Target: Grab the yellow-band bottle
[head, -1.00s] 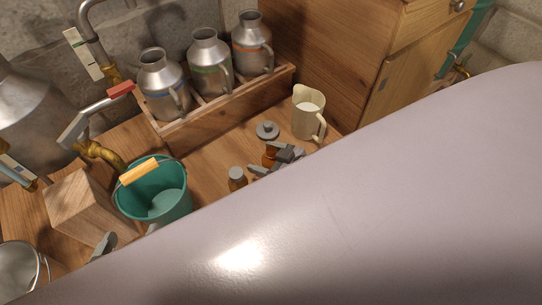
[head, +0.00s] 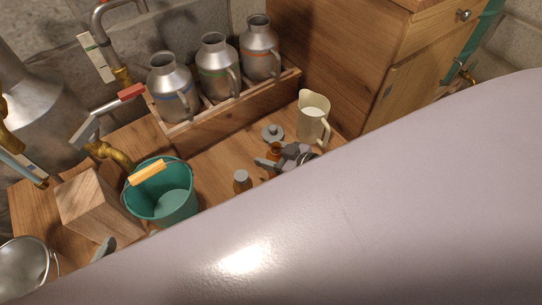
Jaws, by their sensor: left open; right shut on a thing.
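An amber bottle (head: 274,148) shows in the head view near the middle, partly hidden by my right gripper (head: 275,158). That gripper is shut on it. A second amber bottle (head: 241,184) with a grey cap stands to the left, apart from the gripper, its lower part hidden by the large pale surface in front. I cannot make out a yellow band on either bottle. My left gripper (head: 105,247) shows only as a small grey part at lower left, beside the wooden block; it is open, with nothing seen in it.
A wooden rack (head: 230,113) holds three metal cans. A teal bucket (head: 161,205) and a wooden block (head: 92,205) stand left. The smooth pale surface (head: 330,225) hides the foreground.

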